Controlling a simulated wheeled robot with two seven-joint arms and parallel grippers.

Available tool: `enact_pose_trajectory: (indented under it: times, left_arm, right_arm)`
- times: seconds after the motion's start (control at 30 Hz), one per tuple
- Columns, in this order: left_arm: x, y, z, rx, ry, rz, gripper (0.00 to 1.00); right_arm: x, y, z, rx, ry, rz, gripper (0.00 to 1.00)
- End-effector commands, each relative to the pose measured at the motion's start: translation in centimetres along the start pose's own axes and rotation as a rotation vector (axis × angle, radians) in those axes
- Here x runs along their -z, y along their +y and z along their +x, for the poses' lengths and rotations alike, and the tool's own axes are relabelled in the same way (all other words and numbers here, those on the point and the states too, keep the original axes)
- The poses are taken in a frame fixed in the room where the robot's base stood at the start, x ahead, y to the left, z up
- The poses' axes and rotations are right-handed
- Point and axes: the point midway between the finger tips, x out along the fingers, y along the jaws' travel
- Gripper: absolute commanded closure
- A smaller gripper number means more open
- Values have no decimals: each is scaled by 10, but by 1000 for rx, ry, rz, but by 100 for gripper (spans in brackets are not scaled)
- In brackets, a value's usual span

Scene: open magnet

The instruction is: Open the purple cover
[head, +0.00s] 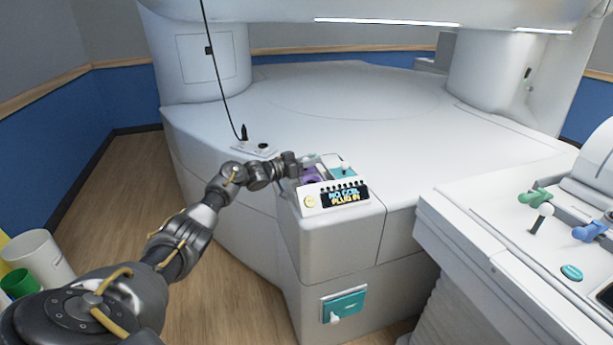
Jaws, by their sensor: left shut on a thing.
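The purple cover (311,176) shows as a small purple patch on the control box at the front corner of the white magnet base. My left gripper (295,167) reaches in from the left and is shut at the left edge of the purple cover. The fingers and wrist hide part of the cover, and how far it is raised is hard to tell. My right gripper is not in view.
A black cable (221,85) hangs to a socket behind my wrist. A white patient table (500,230) with green and blue handles stands at right. Bins (40,255) stand at lower left.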

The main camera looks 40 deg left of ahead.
Motion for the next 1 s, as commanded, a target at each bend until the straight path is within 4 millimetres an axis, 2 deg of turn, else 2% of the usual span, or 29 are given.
enact_pose_trajectory:
  times: [0.1, 0.37, 0.4, 0.53, 0.83, 1.0]
  left_arm:
    - [0, 0, 1, -3, 0, -2, 100]
    - [2, -3, -4, 2, 2, -1, 100]
    - [2, -3, -5, 3, 2, -1, 70]
    - [3, -5, -6, 6, 3, -1, 54]
    - [2, -6, -9, 8, 3, 0, 54]
    - [2, -5, -27, 7, 1, 0, 54]
  right_arm:
    - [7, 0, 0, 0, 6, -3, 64]
    - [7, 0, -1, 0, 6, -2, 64]
    - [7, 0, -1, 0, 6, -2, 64]
    - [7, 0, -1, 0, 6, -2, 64]
    - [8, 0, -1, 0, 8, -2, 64]
    - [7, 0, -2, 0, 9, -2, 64]
